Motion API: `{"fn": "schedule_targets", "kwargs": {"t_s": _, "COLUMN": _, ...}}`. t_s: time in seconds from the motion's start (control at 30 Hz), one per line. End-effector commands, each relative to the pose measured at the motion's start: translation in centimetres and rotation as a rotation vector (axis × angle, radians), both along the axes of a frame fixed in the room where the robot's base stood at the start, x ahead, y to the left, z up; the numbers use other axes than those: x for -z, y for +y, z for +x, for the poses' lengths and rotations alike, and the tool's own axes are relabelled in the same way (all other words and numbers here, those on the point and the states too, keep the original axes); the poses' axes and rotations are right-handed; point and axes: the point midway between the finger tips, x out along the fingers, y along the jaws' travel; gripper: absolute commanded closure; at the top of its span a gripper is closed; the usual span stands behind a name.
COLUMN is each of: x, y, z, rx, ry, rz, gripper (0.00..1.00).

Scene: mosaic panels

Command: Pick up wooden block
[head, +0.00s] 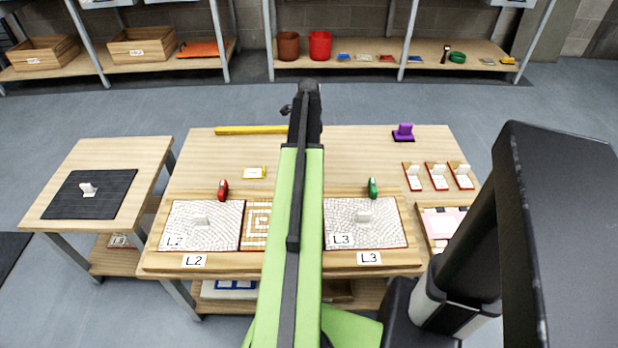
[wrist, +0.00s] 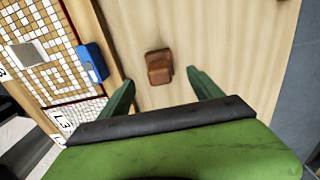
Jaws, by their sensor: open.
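The wooden block (wrist: 159,66) is reddish brown and lies on the light wood tabletop in the wrist view. My gripper (wrist: 163,90) is open, with its two green fingers apart. The block appears between and just beyond the fingertips, and I see no contact. In the head view my green and black arm stretches over the middle of the table, and the block does not show, likely hidden behind the arm. The gripper's fingers cannot be made out there.
The tabletop (head: 350,150) is mostly clear. A blue piece (wrist: 92,62) sits by the mosaic panels in the wrist view. The head view shows a red piece (head: 222,190), a green piece (head: 373,188), a yellow bar (head: 250,130) and a purple handled tool (head: 403,133).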

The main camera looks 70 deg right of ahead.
Motion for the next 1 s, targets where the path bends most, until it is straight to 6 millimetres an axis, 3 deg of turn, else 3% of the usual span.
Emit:
{"fn": "schedule_targets", "kwargs": {"t_s": 0.03, "x": 2.1, "y": 0.0, "z": 0.0, "rx": 0.0, "ry": 0.0, "rz": 0.0, "gripper": 0.25}}
{"fn": "schedule_targets", "kwargs": {"t_s": 0.1, "x": 3.4, "y": 0.0, "z": 0.0, "rx": 0.0, "ry": 0.0, "rz": 0.0, "gripper": 0.25}}
{"fn": "schedule_targets", "kwargs": {"t_s": 0.43, "x": 4.4, "y": 0.0, "z": 0.0, "rx": 0.0, "ry": 0.0, "rz": 0.0, "gripper": 0.25}}
{"fn": "schedule_targets", "kwargs": {"t_s": 0.7, "x": 8.9, "y": 0.0, "z": -0.1, "rx": 0.0, "ry": 0.0, "rz": 0.0, "gripper": 0.25}}
{"fn": "schedule_targets", "kwargs": {"t_s": 1.0, "x": 9.0, "y": 0.0, "z": -0.1, "rx": 0.001, "ry": 0.0, "rz": 0.0, "gripper": 0.25}}
